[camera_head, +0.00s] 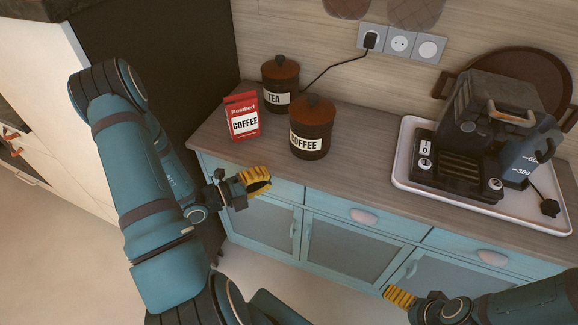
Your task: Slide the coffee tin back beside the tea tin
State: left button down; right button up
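The coffee tin (311,130), a dark brown jar with a wooden lid and a "COFFEE" label, stands upright on the wooden counter (352,172). The smaller-looking tea tin (280,84) stands behind it to the left, near the wall, with a "TEA" label. My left gripper (262,181), with yellow fingers, is at the counter's front edge, below and left of the coffee tin and apart from it. Whether its fingers are open is unclear at this angle. My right gripper (396,296), also yellow-fingered, is low in front of the cabinet doors, away from both tins; its opening is unclear.
A red coffee bag (242,116) stands left of the coffee tin. A coffee machine (480,130) sits on a white tray (420,186) at the right. A power cable (335,66) runs from a wall socket behind the tins. The counter between coffee tin and tray is clear.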

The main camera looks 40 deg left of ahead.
pick_arm(q)
jog(key=b, duration=0.1)
send_near(315, 151)
jog(key=d, duration=0.3)
jog(key=shift+w+d, duration=0.25)
jog(key=shift+w, duration=0.05)
jog(key=w, duration=0.3)
jog(key=shift+w+a, duration=0.1)
jog(key=shift+a, duration=0.3)
jog(key=shift+w+a, duration=0.15)
jog(key=shift+w, duration=0.3)
jog(key=w+a, duration=0.1)
jog(key=w, duration=0.3)
jog(key=w+a, duration=0.1)
jog(key=w, duration=0.3)
jog(key=w+a, duration=0.2)
jog(key=w, duration=0.3)
jog(key=shift+s, duration=0.1)
